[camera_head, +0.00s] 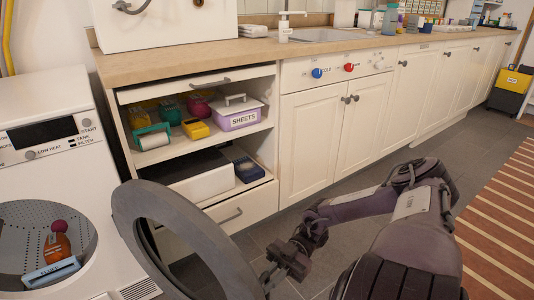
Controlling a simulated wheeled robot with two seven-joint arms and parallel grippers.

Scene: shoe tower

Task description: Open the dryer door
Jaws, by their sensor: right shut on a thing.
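The white dryer (60,170) stands at the left. Its round opening shows a perforated metal drum (22,225). The grey ring-shaped dryer door (133,222) stands swung out to the right of the opening, clear of the dryer front. My right gripper (270,276) is at the right edge of the door ring, shut on it; the fingertips are small and partly hidden. My left gripper is not in view.
Behind the door is an open-fronted shelf cabinet (197,141) with a purple sheets box (238,115). Grey tiled floor (365,190) is free to the right, beside a striped rug (505,215).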

